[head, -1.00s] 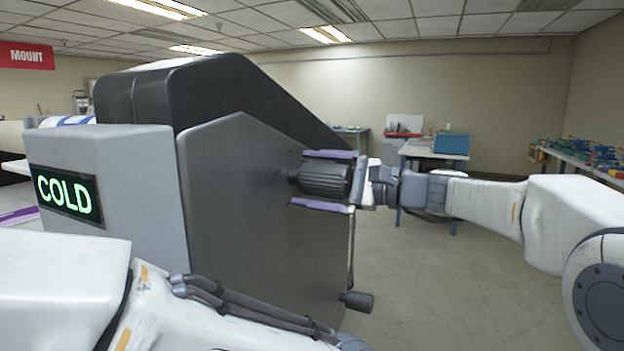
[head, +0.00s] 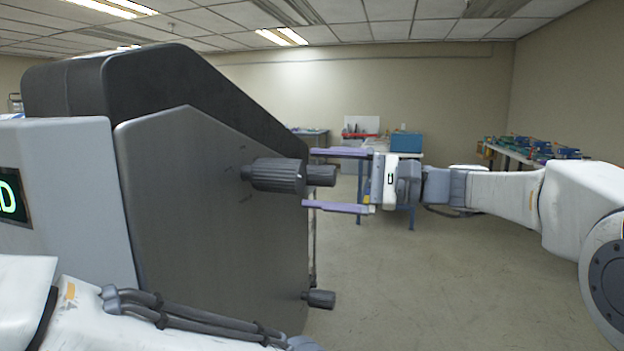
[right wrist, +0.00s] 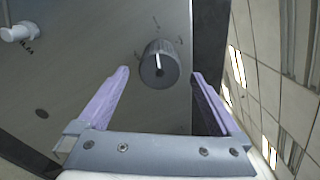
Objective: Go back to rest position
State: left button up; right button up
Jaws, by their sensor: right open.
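My right gripper (head: 312,180) is open and empty, its purple fingers pointing at the dark knob (head: 278,175) on the laminator's grey side panel (head: 210,220). The fingertips are apart from the knob, a little to its right in the head view. In the right wrist view the knob (right wrist: 159,66) shows a white pointer line and lies ahead of the two open fingers (right wrist: 160,75). My left arm crosses the bottom left of the head view; its gripper is out of the picture.
A second dark knob (head: 319,299) sticks out low on the panel's edge. A table with a blue box (head: 406,142) stands at the back, and a bench with colourful items (head: 530,150) is at the right. The floor (head: 420,280) between is clear.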

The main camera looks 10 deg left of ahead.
jog(key=s+d+f+t+h, duration=0.1)
jog(key=d+f+h, duration=0.3)
jog(key=f, duration=0.6)
jog(key=s+d+f+t+h, duration=0.1)
jog(key=d+f+h, duration=0.35)
jog(key=f, duration=0.65)
jog(key=s+d+f+n+h, duration=0.3)
jog(key=s+d+f+h, duration=0.25)
jog(key=d+f, duration=0.45)
jog(key=s+d+f+n+h, duration=0.35)
jog(key=s+d+f, duration=0.4)
jog(key=d, duration=0.35)
jog(key=s+a+r+n+g, duration=0.1)
jog(key=s+a+r+n, duration=0.25)
jog(key=s+a, duration=0.35)
jog(key=s+a+r+n+g, duration=0.1)
jog(key=s+a+r+n, duration=0.1)
jog(key=s+a+n, duration=0.3)
notch_tip(320, 180, up, 14)
jog(key=s+a+p, duration=0.1)
jog(key=p, duration=1.2)
jog(key=shift+s+a+m+g+p, duration=0.15)
jog(key=shift+s+m+g+p, duration=0.15)
jog(key=shift+s+m+p, duration=0.1)
